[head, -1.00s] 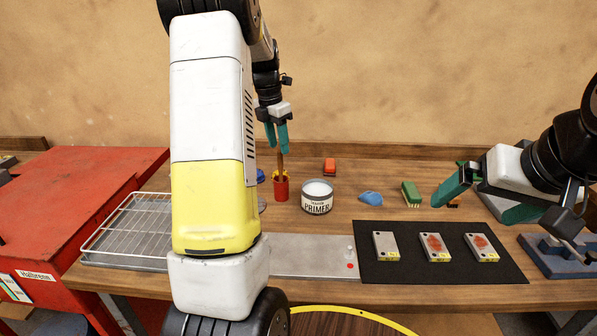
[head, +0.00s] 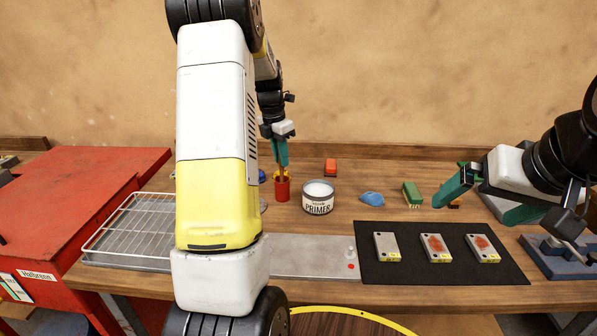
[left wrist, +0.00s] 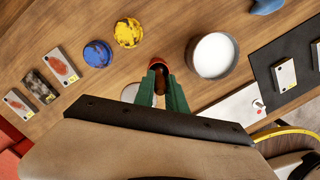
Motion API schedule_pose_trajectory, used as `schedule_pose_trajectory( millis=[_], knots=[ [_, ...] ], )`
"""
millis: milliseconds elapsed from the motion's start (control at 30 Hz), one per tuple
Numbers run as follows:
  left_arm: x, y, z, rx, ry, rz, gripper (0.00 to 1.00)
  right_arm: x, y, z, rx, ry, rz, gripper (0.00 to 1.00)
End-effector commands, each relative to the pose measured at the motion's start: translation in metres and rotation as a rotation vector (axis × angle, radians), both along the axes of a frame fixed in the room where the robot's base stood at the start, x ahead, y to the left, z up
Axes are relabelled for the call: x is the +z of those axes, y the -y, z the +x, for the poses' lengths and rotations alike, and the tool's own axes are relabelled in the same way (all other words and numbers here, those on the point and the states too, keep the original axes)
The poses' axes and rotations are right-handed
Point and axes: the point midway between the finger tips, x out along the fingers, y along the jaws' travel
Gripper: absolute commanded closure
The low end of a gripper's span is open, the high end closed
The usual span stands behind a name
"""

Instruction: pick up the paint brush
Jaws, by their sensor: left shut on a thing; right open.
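The paint brush (head: 282,172) stands upright in a red cup (head: 282,190) on the wooden table, with its brown handle up. My left gripper (head: 281,160) is shut on the upper handle, above the cup. In the left wrist view the green fingers (left wrist: 160,90) close around the brown handle (left wrist: 159,82), with the red cup's rim (left wrist: 158,62) just beyond. The brush's lower end is hidden in the cup. My right gripper (head: 454,184) is open and empty above the right side of the table.
A primer can (head: 318,197) stands just right of the cup. A wire rack (head: 130,225) lies at left. A black mat (head: 400,270) carries three marked blocks.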

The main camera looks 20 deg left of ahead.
Motion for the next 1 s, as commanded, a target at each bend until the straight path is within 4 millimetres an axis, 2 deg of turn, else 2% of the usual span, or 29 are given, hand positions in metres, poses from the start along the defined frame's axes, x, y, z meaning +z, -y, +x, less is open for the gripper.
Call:
schedule_pose_trajectory(
  millis=[233,700,833,1000],
  knots=[
    [0.006,0.0,0.001,0.0,0.003,0.001,1.0,0.0,0.0,0.0,0.0,0.0,0.0,0.0],
    [0.088,0.0,0.001,-0.001,0.003,0.001,1.0,0.0,0.0,0.0,0.0,0.0,0.0,0.0],
    [0.099,0.0,0.0,-0.001,0.001,0.0,1.0,0.0,0.0,0.0,0.0,0.0,0.0,0.0],
    [0.101,0.0,0.0,0.0,0.0,0.0,1.0,0.0,0.0,0.0,0.0,0.0,0.0,0.0]
  ],
)
